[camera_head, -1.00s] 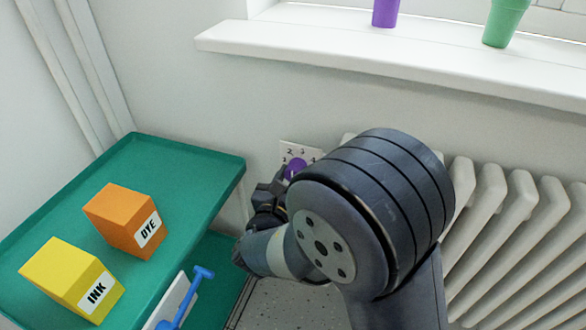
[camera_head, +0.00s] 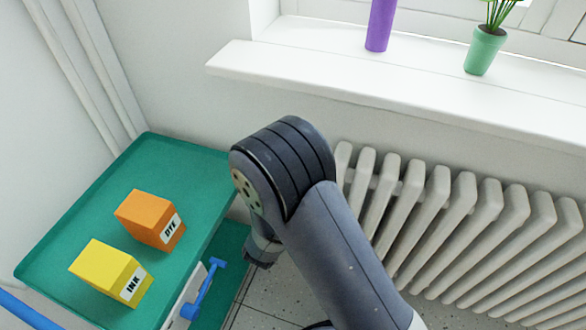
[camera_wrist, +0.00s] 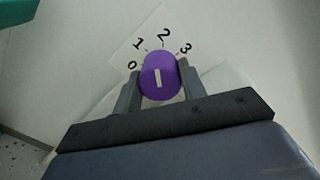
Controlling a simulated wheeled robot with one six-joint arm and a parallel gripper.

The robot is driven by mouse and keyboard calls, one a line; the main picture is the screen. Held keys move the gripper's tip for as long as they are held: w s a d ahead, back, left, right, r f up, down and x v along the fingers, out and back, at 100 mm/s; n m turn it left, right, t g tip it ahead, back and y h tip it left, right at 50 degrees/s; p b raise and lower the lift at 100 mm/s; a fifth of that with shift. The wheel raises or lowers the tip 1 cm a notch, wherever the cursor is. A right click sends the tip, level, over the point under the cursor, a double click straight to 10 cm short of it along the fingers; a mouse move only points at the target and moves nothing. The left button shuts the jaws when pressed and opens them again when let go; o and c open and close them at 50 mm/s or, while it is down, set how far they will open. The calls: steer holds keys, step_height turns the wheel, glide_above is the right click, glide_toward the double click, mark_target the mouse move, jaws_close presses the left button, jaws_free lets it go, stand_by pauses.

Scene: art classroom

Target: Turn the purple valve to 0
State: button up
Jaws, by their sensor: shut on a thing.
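The purple valve (camera_wrist: 158,75) is a round knob with a white bar mark on its face, in the middle of the wrist view. It sits on a white dial plate (camera_wrist: 151,47) on the wall, printed 0, 1, 2 and 3 in an arc. The white bar stands nearly upright in the picture, roughly toward the 2; its exact reading is hard to tell. My gripper (camera_wrist: 160,69) is shut on the knob, one finger on each side. In the head view my arm hides the valve and most of my gripper.
A white radiator (camera_head: 440,205) stands right of my arm, under a window sill (camera_head: 300,72) with a purple vase (camera_head: 380,25) and a green plant pot (camera_head: 484,52). A green cart (camera_head: 70,225) at left carries an orange DYE box (camera_head: 145,217) and a yellow INK box (camera_head: 100,268).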

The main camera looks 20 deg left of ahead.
steer(key=n+p, duration=0.4)
steer(key=shift+r+n, duration=0.15)
steer(key=shift+n, duration=0.15)
steer(key=n+p, duration=0.2)
steer(key=n, duration=0.1)
steer(key=shift+n+p, duration=0.3)
steer(key=n+p, duration=0.2)
steer(key=n, duration=0.3)
steer(key=n+p, duration=0.1)
steer(key=n, duration=0.2)
steer(key=shift+f+p, duration=0.25)
steer(key=shift+p, duration=0.15)
steer(key=shift+n, duration=0.5)
steer(key=o, duration=1)
steer(key=shift+s, duration=0.1)
